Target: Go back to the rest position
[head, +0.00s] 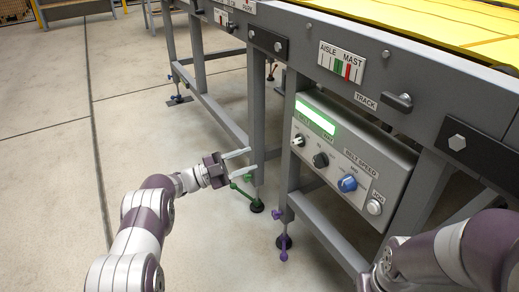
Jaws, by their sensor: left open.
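My left gripper (240,161) is at the middle of the head view, its two pale fingers spread apart and empty. It is in front of a grey leg of the conveyor frame, above a green levelling handle (246,197); I cannot tell whether it touches the leg. My left arm comes in from the bottom left. My right arm shows at the bottom right, and its gripper is out of the picture.
A conveyor (440,100) with a yellow top runs along the right. A control box (345,165) with a green display, several knobs and a blue dial hangs under it. A purple handle (283,242) sits at another leg's foot. The concrete floor (50,190) at left is clear.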

